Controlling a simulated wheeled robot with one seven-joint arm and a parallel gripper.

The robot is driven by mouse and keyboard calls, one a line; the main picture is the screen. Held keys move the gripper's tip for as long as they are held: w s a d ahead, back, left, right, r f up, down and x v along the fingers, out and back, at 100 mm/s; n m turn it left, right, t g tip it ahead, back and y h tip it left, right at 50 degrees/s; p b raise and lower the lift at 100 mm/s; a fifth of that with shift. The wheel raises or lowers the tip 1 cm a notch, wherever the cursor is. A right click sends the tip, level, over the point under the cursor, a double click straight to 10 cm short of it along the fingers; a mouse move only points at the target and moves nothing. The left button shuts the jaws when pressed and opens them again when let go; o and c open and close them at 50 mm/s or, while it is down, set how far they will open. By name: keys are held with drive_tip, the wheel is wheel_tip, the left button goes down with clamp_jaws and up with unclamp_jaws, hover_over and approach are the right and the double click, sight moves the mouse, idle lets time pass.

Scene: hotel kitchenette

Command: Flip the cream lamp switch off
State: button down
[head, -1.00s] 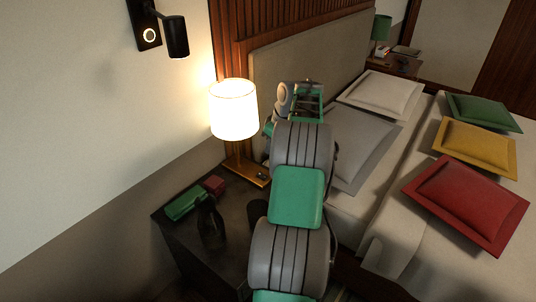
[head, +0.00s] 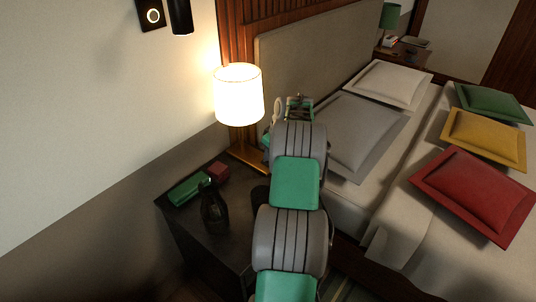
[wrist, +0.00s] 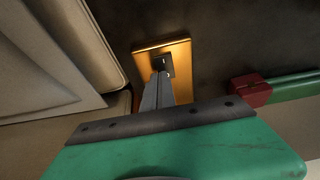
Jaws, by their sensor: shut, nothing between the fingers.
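The cream lamp (head: 238,95) stands on the bedside table, its shade brightly lit. Its brass base (head: 247,158) is partly hidden by my arm in the head view. In the wrist view the brass base (wrist: 178,46) carries a small dark switch (wrist: 164,62) with a pale mark. My gripper (wrist: 160,80) is shut and empty, its fingertips right at the near side of the switch. I cannot tell whether they touch it. In the head view the fingers are hidden behind my arm.
A green box (head: 188,189), a red box (head: 218,172) and a dark bottle (head: 213,208) are on the dark bedside table (head: 190,225). The bed with a grey pillow (head: 355,135) is close on the right. A black wall lamp (head: 181,15) hangs above.

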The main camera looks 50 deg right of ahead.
drive_tip(key=shift+w+f+g, duration=0.2)
drive_tip(key=shift+f+g, duration=0.15)
drive_tip(key=shift+g, duration=0.15)
drive_tip(key=shift+a+f, duration=0.1)
drive_tip(key=shift+a, duration=0.05)
drive_tip(key=shift+s+f, duration=0.25)
drive_tip(key=shift+s, duration=0.85)
drive_tip(key=p+v, duration=0.1)
drive_tip(key=v, duration=0.1)
drive_tip(key=w+p+v, duration=0.1)
drive_tip(key=p+v, duration=0.1)
drive_tip(key=v, duration=0.1)
drive_tip(key=s+p+v, duration=0.1)
drive_tip(key=v, duration=0.9)
